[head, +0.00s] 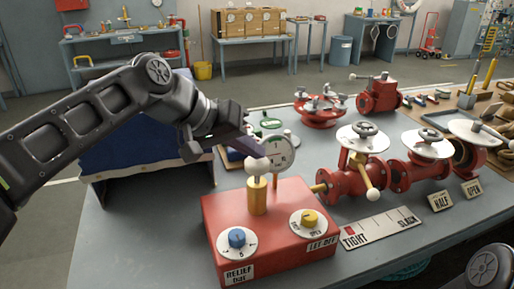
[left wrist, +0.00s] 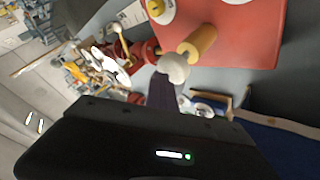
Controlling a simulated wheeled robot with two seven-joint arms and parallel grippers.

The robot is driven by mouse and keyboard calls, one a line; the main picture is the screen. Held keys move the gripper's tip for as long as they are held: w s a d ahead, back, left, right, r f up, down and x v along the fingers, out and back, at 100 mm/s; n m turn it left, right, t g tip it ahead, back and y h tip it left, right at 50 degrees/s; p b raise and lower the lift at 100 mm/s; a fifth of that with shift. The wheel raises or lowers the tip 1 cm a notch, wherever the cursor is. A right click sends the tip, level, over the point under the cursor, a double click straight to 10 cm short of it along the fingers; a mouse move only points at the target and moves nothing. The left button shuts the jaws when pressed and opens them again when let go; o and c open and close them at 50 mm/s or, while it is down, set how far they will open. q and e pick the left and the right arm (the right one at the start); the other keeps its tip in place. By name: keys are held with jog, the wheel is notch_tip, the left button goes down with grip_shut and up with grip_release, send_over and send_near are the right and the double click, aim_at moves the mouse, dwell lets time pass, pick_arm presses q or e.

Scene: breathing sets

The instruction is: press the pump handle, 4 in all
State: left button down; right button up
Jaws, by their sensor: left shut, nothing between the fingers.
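The pump is a red box (head: 275,240) on the grey table, with a brass post and a white knob as its handle (head: 257,166). In the left wrist view the white knob (left wrist: 173,68) tops the brass post (left wrist: 199,41). My left gripper (head: 262,152) is shut and empty, its tip at the knob's upper side; I cannot tell whether they touch. A round gauge (head: 279,151) stands behind the handle. A blue dial (head: 237,238) marked RELIEF and a yellow dial (head: 310,218) by LET OFF sit on the box. My right gripper is not in view.
Red valves with white handwheels (head: 357,170) stand right of the pump. A TIGHT/SLACK strip (head: 380,228) lies in front of them. HALF (head: 440,201) and OPEN (head: 472,189) signs stand nearby.

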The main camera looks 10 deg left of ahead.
aim_at(253, 162)
pick_arm(q)
jog(key=shift+f, duration=0.45)
jog(key=shift+r, duration=0.15)
jog(key=shift+r+p, duration=1.9)
jog(key=shift+r, duration=0.6)
jog(key=shift+r, duration=0.15)
notch_tip(253, 162, up, 5)
jog(key=p, duration=0.4)
dwell(1.4)
